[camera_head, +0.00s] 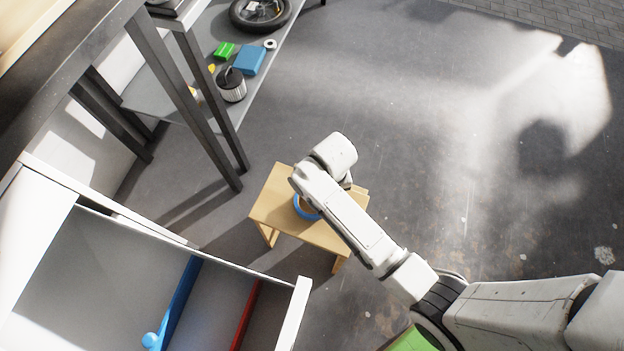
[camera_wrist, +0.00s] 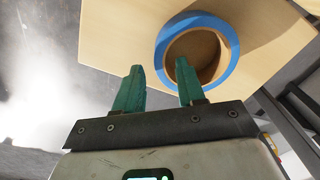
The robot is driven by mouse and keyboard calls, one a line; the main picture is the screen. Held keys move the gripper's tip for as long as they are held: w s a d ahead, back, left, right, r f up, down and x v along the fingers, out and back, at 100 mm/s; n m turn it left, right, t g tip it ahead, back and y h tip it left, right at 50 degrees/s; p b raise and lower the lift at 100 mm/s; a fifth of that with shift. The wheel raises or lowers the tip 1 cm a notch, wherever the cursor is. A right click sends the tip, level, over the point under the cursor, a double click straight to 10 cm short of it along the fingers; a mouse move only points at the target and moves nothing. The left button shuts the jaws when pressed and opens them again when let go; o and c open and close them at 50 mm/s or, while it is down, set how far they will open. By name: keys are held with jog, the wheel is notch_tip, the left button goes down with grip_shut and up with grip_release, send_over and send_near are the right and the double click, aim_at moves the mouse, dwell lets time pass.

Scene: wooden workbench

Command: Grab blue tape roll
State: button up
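The blue tape roll (camera_wrist: 229,40) lies on a small light-wood stool (camera_wrist: 115,30). It has a blue outer band and a brown core with an open hole. In the head view the roll (camera_head: 301,211) is partly hidden by my arm. My gripper (camera_wrist: 159,74) is open, with two green fingers apart and nothing held. In the wrist view the right fingertip overlaps the roll's hole and the left fingertip is outside the ring, over the stool top. I cannot tell whether either finger touches the roll or how high they are above it.
An open white drawer (camera_head: 300,300) holding a blue and a red item is near the stool's lower left. A metal-legged rack (camera_head: 190,90) stands at upper left, its shelf bearing a blue box (camera_head: 249,60) and a black wheel (camera_head: 260,14). Floor to the right is clear.

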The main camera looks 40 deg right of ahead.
notch_tip(320, 180, down, 4)
jog(key=shift+r+b, duration=0.2)
jog(key=shift+b, duration=0.25)
grip_shut()
